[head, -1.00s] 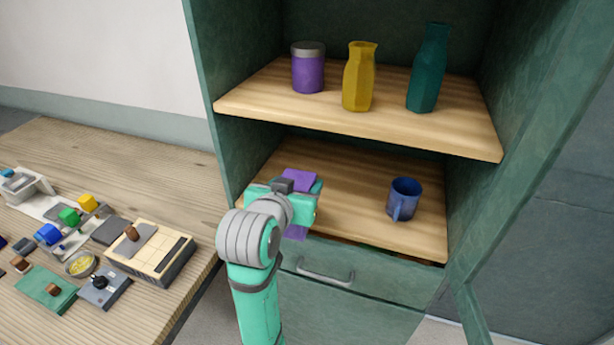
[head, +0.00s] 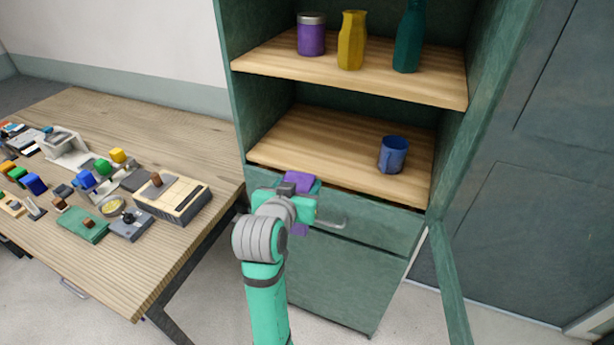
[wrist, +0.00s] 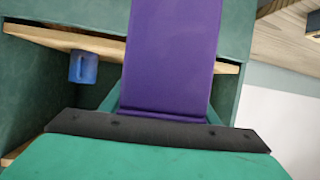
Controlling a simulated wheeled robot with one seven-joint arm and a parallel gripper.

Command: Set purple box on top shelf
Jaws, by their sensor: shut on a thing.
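The purple box (head: 299,181) is held in my gripper (head: 297,205), in front of the cabinet's drawer and just below the lower shelf in the head view. My gripper is shut on it and hides much of it. In the wrist view the purple box (wrist: 172,60) extends up from the gripper and fills the middle. The top shelf (head: 390,87) of the open green cabinet is above and beyond the gripper. It bears a purple jar with a grey lid (head: 311,36), a yellow vase (head: 351,42) and a teal vase (head: 408,40).
A blue mug (head: 393,155) stands on the right of the lower shelf (head: 300,150); the shelf's left and middle are clear. The cabinet door (head: 447,275) stands open at right. A wooden table (head: 190,125) with several small items is at left.

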